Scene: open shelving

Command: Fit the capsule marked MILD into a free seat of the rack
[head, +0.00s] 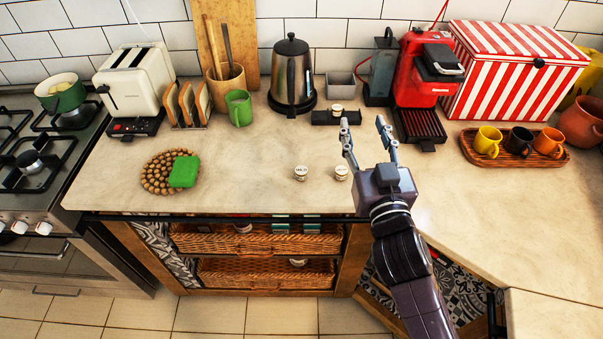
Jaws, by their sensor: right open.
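Two small white capsules stand on the counter near its front edge. The left capsule (301,174) has a lid label that seems to read MILD. The label on the right capsule (341,173) is too small to read. The low black rack (320,118) lies farther back, right of the kettle, with one capsule (337,110) in it. Its other seats are hard to make out. My right gripper (364,127) is open and empty above the counter, right of the capsules and in front of the rack's right end. My left gripper is not in view.
A kettle (291,75), grey box (342,86) and red coffee machine (420,70) stand at the back. A tray with several cups (540,156) sits right. The counter between capsules and rack is clear.

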